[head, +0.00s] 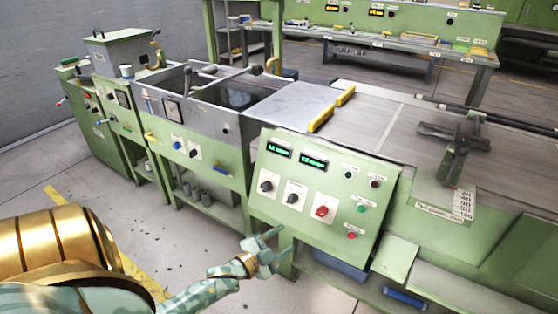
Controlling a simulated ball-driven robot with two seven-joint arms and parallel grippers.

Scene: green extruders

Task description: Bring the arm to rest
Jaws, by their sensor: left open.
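My left gripper (272,244) shows in the lower middle of the head view, at the end of my arm that comes in from the lower left. Its two pale green fingers are apart and nothing shows between them. It is in front of the lower left part of the green control panel (375,196), which has knobs, a red button and two green displays. I cannot tell how far it is from the panel. My right gripper is not in view.
A green machine with an open grey basin (240,92) stands behind, and a long grey worktop (385,115) runs right. A blue bin (340,266) sits under the panel. The grey floor (110,190) at lower left is mostly clear.

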